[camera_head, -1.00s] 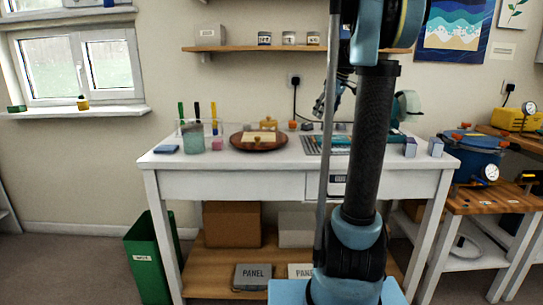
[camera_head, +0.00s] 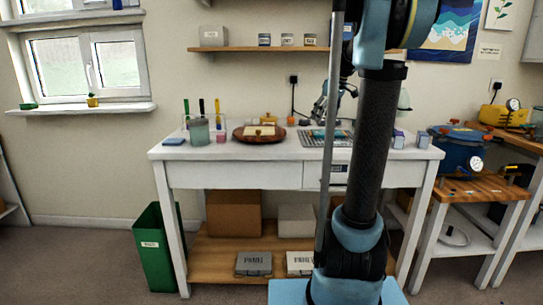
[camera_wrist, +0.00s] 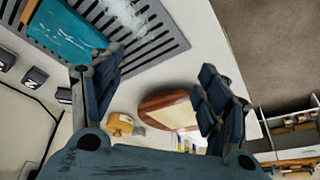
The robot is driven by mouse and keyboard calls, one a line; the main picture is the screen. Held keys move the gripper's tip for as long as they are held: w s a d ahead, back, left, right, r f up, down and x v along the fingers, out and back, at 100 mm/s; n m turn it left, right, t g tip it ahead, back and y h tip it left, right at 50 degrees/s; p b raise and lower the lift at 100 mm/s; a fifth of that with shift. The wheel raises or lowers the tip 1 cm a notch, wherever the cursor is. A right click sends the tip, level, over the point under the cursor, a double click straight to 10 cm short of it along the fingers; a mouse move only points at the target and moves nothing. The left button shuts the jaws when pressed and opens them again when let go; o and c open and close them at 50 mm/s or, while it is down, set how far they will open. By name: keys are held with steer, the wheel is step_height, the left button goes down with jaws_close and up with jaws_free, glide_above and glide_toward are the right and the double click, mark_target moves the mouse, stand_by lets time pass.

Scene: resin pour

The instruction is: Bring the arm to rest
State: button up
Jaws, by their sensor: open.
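My gripper (camera_wrist: 158,78) is open in the wrist view, with its two dark blue fingers spread apart and nothing between them. Beyond the fingers lie the white table top, a slotted grey rack (camera_wrist: 150,45) with a teal panel (camera_wrist: 75,35) on it, and a round wooden tray (camera_wrist: 160,101). In the head view my arm stands upright in front of the right half of the worktable (camera_head: 235,176).
The round tray (camera_head: 240,137), a greenish cup (camera_head: 199,132) and a blue block (camera_head: 173,141) stand on the table. A shelf (camera_head: 250,49) hangs above. A green bin (camera_head: 155,250) stands at left; a blue pot (camera_head: 455,155) sits on the right-hand bench.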

steer(key=s+a+f+m, duration=0.1)
steer(key=s+f, duration=0.2)
steer(key=s, duration=0.4)
steer(key=s+a+f+m+h, duration=0.1)
steer(key=s+f+m, duration=0.15)
steer(key=s, duration=0.35)
steer(key=s+a+f, duration=0.1)
steer(key=s+f, duration=0.3)
steer(key=s, duration=0.3)
steer(key=s+f+m+h, duration=0.2)
steer(key=s+f+m, duration=0.2)
steer(key=s+f, duration=1.2)
steer(key=shift+s+d+f+g, duration=0.2)
steer(key=shift+s+d+g, duration=0.05)
steer(key=shift+s+g, duration=0.15)
steer(key=shift+m, duration=0.25)
steer(key=shift+w+f, duration=0.2)
steer(key=shift+w, duration=0.3)
